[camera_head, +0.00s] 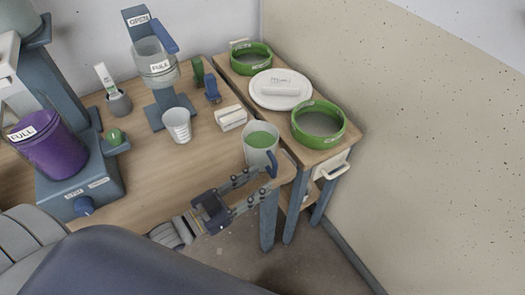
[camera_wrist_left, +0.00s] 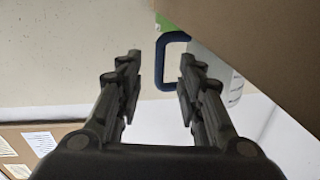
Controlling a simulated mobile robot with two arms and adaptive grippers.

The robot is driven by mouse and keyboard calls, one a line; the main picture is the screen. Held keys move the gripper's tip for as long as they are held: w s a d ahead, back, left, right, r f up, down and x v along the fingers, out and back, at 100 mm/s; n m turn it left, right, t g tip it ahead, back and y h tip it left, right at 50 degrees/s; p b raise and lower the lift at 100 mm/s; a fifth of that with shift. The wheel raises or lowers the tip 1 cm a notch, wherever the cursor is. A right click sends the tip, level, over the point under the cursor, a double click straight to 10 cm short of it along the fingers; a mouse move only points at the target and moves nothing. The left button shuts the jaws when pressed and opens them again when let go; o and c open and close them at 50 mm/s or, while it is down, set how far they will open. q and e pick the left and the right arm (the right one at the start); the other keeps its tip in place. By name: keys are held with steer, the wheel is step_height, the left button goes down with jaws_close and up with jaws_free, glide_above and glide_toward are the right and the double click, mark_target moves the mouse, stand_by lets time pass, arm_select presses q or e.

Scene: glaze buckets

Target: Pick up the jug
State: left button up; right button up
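The jug (camera_head: 259,150) is pale, with green contents and a blue handle (camera_head: 271,164). It stands upright at the front right corner of the wooden table. My left gripper (camera_head: 257,183) is in front of it, its fingers pointing at the handle. In the left wrist view the fingers (camera_wrist_left: 162,62) are apart, and the blue handle (camera_wrist_left: 174,36) appears between their tips. I cannot tell whether they touch it. The pale jug body (camera_wrist_left: 229,82) is partly hidden there by a brown surface. My right gripper is not in view.
A white cup (camera_head: 177,127) and a small white block (camera_head: 230,118) stand left of the jug. A green-rimmed sieve (camera_head: 318,137) sits on the side table to its right. A purple bucket (camera_head: 54,152) rests tilted on a blue stand at left. Open floor lies in front.

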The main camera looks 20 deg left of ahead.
mark_target(272, 173)
arm_select(q)
steer(key=x, duration=0.3)
steer(key=shift+w, duration=0.25)
steer(key=shift+w+d, duration=0.15)
steer(key=shift+d, duration=0.05)
steer(key=c, duration=0.7)
steer(key=shift+r, duration=0.1)
jaws_close()
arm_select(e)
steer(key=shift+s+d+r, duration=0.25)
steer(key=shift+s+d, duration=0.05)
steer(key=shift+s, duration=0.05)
